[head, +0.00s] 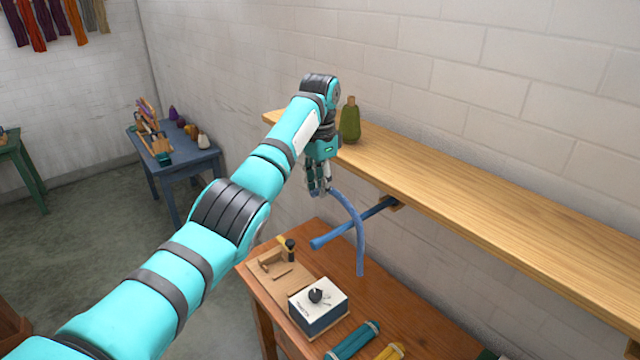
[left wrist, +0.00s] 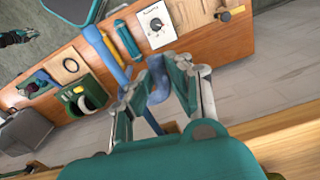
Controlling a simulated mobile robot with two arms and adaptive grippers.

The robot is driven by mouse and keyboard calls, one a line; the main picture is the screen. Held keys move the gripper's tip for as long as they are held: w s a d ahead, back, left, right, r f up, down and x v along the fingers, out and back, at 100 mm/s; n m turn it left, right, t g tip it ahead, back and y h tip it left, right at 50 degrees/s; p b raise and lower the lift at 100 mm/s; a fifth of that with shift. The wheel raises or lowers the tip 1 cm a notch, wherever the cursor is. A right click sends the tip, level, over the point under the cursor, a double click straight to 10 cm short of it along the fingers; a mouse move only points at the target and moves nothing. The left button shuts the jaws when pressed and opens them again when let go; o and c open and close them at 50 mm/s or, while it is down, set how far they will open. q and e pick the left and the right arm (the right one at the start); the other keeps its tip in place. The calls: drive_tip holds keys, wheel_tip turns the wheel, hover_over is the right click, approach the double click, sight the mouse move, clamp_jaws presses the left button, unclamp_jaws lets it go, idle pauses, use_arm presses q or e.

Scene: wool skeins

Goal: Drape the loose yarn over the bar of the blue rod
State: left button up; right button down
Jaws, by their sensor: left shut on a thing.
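The loose yarn (head: 359,245) is a thick blue strand. My left gripper (head: 319,187) is shut on its upper end, beside the shelf. From there the yarn arches right and hangs down across the blue rod (head: 333,237); I cannot tell whether it rests on the bar. The rod juts out from under the shelf, its knobbed end to the lower left. In the left wrist view the yarn (left wrist: 158,82) lies between the fingers, and the rod (left wrist: 103,50) passes just left of it. A dark gripper, probably my right one (left wrist: 18,38), shows at the far left, too small to read.
The wooden shelf (head: 480,205) runs along the wall, with a green bottle (head: 350,122) near its left end. Below is a wooden table (head: 313,238) with a white box (head: 318,303), a wooden board and skeins (head: 353,340). A blue side table (head: 185,165) stands further left.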

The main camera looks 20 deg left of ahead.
use_arm(q)
wheel_tip(320, 180, down, 17)
drive_tip(key=d+b, duration=0.1)
drive_tip(key=shift+s+d+r, duration=0.15)
drive_tip(key=shift+s+r, duration=0.05)
drive_tip(key=shift+s, duration=0.2)
idle(0.4)
idle(0.5)
drive_tip(key=o, duration=0.9)
drive_tip(key=shift+o, duration=0.2)
drive_tip(key=o, duration=0.6)
drive_tip(key=shift+c, duration=0.2)
drive_tip(key=shift+o, duration=0.2)
drive_tip(key=o, duration=0.4)
drive_tip(key=shift+c, duration=0.2)
